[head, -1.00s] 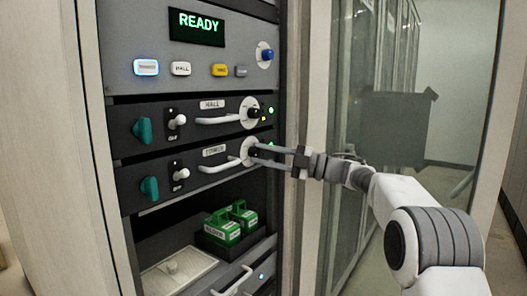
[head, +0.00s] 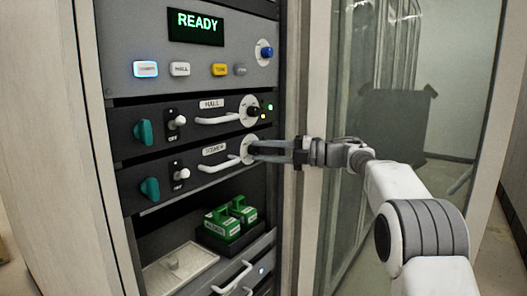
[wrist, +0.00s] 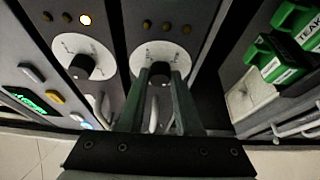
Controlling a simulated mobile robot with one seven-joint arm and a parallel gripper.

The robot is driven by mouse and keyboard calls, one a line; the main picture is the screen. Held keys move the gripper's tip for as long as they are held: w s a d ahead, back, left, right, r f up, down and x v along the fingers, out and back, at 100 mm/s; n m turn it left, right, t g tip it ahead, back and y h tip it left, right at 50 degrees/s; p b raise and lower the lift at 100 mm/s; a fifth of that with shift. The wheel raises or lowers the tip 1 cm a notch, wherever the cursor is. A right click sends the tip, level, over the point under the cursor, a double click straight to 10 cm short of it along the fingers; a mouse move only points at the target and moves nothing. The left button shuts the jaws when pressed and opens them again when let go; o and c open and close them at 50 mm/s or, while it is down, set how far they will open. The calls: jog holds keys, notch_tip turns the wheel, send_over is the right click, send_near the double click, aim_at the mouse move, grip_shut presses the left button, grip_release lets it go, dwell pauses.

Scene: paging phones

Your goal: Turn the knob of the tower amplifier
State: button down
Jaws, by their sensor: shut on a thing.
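The tower amplifier (head: 212,165) is the dark rack unit labelled TOWER, below the hall amplifier. Its dark knob sits on a white round dial (head: 246,157) at the panel's right end. My gripper (head: 256,150) reaches in from the right, with its fingertips at the dial, and hides part of it. In the wrist view the black knob (wrist: 160,75) is between the two fingertips, and my gripper (wrist: 161,80) is shut on it. The dial's white face shows around the fingers.
The hall amplifier (head: 190,124) is directly above, with its own knob (wrist: 82,66) close beside my fingers in the wrist view. White handles (head: 220,164) stick out left of the dial. Green blocks (head: 222,224) stand below. A glass door (head: 350,100) is at the right.

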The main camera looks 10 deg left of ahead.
jog(key=c, duration=0.6)
grip_release()
jog(key=d+p, duration=0.1)
jog(key=d, duration=1.6)
jog(key=shift+d+p, duration=0.2)
jog(key=shift+p, duration=0.1)
